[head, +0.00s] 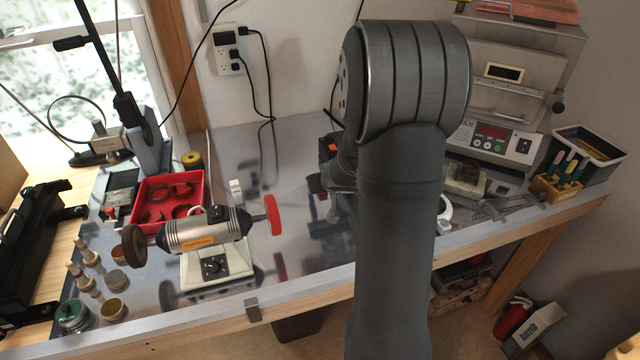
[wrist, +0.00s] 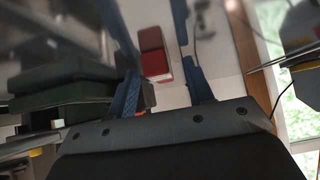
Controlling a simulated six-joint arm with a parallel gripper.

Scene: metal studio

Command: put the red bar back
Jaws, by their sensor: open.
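In the wrist view a red bar (wrist: 152,52), with a darker and a brighter red face, lies in the space between the two blue fingers of my gripper (wrist: 148,22). The fingers stand apart, with a visible gap beside the bar, so my gripper is open around or above it without gripping it. I cannot tell how far the fingertips are above the surface. In the head view my arm hides most of my gripper, and I cannot make out the bar there.
A bench grinder (head: 205,232) with a red wheel stands left on the shiny bench (head: 310,265). Behind it is a red tray (head: 192,176) of rings. A kiln-like machine (head: 495,142), a black bin (head: 590,150) and a wooden tool holder (head: 557,189) stand right. Small jars are front left.

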